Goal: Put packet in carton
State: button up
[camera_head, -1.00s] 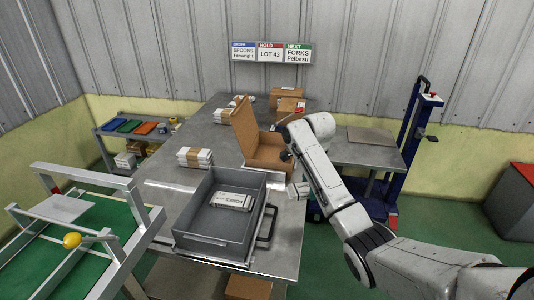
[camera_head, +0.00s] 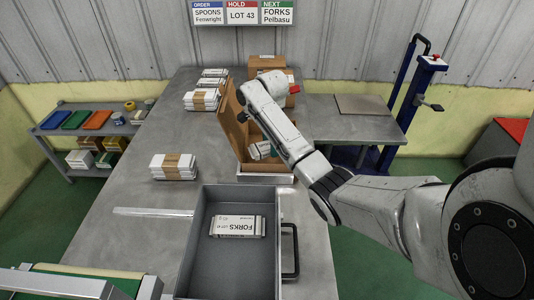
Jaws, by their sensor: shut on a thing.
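A white packet (camera_head: 261,151) is held by my gripper (camera_head: 268,145) at the open brown carton. The packet is tilted and shows against the carton's inside. My arm hides most of the gripper and part of the carton. The carton (camera_head: 233,128) has its lid raised on the left side and stands on the metal table, with a white strip along its front base. Another packet (camera_head: 238,226), marked FORKS, lies in the grey tray (camera_head: 198,245) in front of the carton.
Banded packet stacks (camera_head: 173,167) stand on the table (camera_head: 140,195) to the left and at the back. Closed brown boxes (camera_head: 266,64) stand behind the carton. A shelf with coloured trays (camera_head: 97,119) is at left. A blue lift (camera_head: 407,95) stands at right.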

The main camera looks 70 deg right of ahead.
notch_tip(320, 180, down, 7)
jog(key=shift+f, duration=0.2)
dwell(0.4)
jog(key=o, duration=1)
jog(key=shift+f, duration=0.1)
jog(key=shift+o, duration=0.2)
notch_tip(320, 180, up, 12)
jog(key=shift+r+p, duration=0.15)
jog(key=shift+p, duration=0.5)
